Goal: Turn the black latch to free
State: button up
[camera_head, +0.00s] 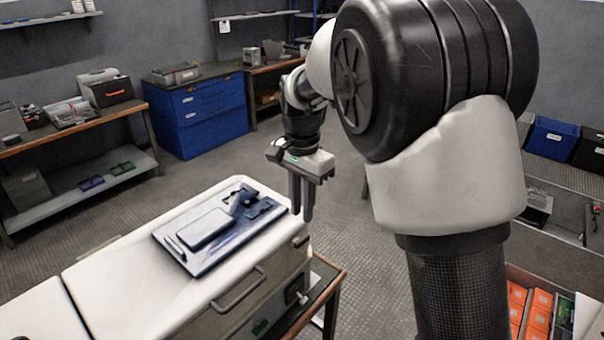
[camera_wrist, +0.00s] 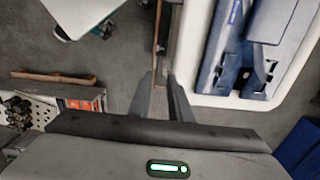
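A blue plate (camera_head: 185,252) lies on the white top of a cabinet, with a pale raised block (camera_head: 205,228) and small dark fittings (camera_head: 243,196) on it. It also shows in the wrist view (camera_wrist: 215,62) at the upper right. A small dark part (camera_head: 300,241) sits high on the cabinet's side; I cannot tell which dark part is the black latch. My gripper (camera_head: 302,215) points down near the cabinet's right corner. In the wrist view, its fingers (camera_wrist: 160,80) are apart with nothing between them.
The white cabinet top (camera_head: 110,290) has bare room left of the plate. A bar handle (camera_head: 238,290) and a knob (camera_head: 291,295) stick out of its side. A workbench (camera_head: 70,125) and blue drawers (camera_head: 200,112) stand behind. Orange boxes (camera_head: 528,305) lie at the lower right.

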notch_tip(320, 180, up, 9)
jog(key=shift+r, duration=0.2)
jog(key=shift+d, duration=0.1)
